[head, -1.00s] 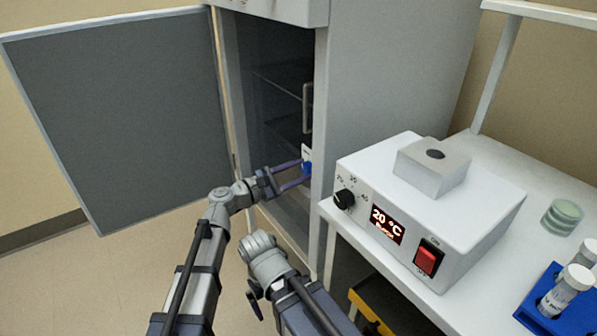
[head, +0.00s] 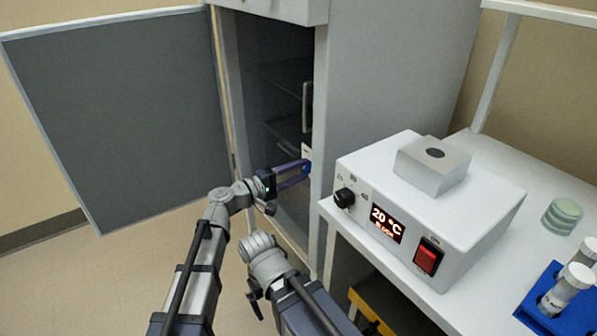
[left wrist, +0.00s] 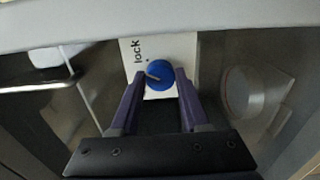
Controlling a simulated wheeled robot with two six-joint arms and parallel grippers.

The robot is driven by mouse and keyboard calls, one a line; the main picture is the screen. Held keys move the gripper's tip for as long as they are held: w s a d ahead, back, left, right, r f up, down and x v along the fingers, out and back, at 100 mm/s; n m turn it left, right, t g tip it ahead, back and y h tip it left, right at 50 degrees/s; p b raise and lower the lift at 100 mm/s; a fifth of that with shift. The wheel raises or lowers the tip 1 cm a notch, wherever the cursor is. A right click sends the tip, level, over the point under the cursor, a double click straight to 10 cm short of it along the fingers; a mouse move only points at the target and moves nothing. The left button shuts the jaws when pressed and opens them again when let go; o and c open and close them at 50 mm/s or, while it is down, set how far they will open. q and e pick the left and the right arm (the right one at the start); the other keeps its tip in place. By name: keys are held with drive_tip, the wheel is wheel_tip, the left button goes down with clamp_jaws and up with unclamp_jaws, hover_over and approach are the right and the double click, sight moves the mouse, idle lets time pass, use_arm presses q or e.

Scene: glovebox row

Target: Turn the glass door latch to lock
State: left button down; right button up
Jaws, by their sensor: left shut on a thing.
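The latch is a round blue knob (left wrist: 159,75) on a white plate (left wrist: 184,48) printed "lock", fixed to the glass door. A short pale mark on the knob lies toward its left edge in the left wrist view, near the lettering. My left gripper (left wrist: 160,86) is shut on the knob, with one purple finger on each side. In the head view my left gripper (head: 305,172) reaches the latch at the door's lower right, and the fingers mostly hide the knob. My right arm is low in the middle; its gripper (head: 254,298) shows only partly, its jaws unclear.
The glass door (head: 279,90) is closed, with a vertical handle (head: 307,107) above the latch. A grey outer door (head: 120,110) stands open at left. A white heater box (head: 440,215) sits on the bench at right, close to the cabinet.

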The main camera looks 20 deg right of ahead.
use_arm(q)
drive_tip(key=shift+m, duration=1.4)
drive_tip(key=shift+f, duration=0.1)
drive_tip(key=shift+c, duration=1.9)
unclamp_jaws()
drive_tip(key=v, duration=0.7)
drive_tip(key=shift+s+a, duration=0.15)
drive_tip(key=shift+a, duration=0.2)
drive_tip(key=shift+x, duration=3.95)
